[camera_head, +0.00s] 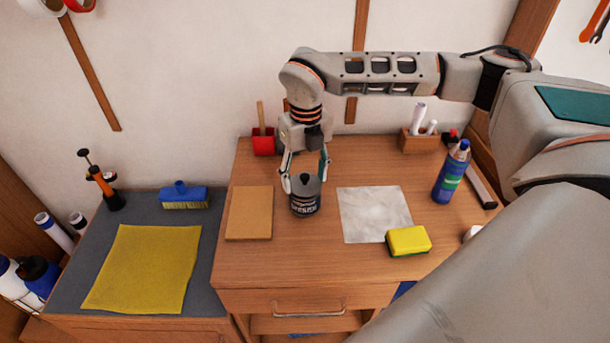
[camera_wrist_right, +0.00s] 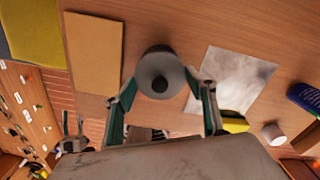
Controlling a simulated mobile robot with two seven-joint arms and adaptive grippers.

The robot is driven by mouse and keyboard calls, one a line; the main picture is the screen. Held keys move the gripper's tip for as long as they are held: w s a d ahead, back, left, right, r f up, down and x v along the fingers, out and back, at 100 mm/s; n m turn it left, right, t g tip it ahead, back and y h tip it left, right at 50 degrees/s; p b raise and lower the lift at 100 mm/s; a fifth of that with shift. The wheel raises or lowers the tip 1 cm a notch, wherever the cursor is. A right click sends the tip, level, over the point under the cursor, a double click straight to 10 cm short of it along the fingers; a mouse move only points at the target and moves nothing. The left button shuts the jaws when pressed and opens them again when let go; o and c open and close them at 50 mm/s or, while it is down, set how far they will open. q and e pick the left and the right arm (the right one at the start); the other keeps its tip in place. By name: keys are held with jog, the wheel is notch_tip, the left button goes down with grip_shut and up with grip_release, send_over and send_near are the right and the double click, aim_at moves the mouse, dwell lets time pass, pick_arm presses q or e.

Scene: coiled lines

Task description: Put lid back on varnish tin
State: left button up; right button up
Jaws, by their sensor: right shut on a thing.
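The varnish tin (camera_head: 304,208), dark with white lettering, stands upright on the wooden bench. Its grey lid (camera_head: 305,187) with a dark knob is right over the tin's mouth, level as far as I can see. I cannot tell whether it touches the rim or sits a little above it. My right gripper (camera_head: 306,178) points down from above and is shut on the lid, one finger on each side. In the right wrist view the round lid (camera_wrist_right: 160,68) lies between the fingertips and hides the tin below.
A brown board (camera_head: 249,213) lies left of the tin, and a pale sheet (camera_head: 372,212) lies right of it. A yellow sponge (camera_head: 408,240) and a blue bottle (camera_head: 451,172) are farther right. A red container (camera_head: 263,143) stands behind. The bench in front is clear.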

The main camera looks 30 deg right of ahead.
dwell(0.4)
dwell(0.4)
jog(key=o, duration=1.4)
jog(key=shift+r+p, duration=0.95)
jog(key=shift+r, duration=2.5)
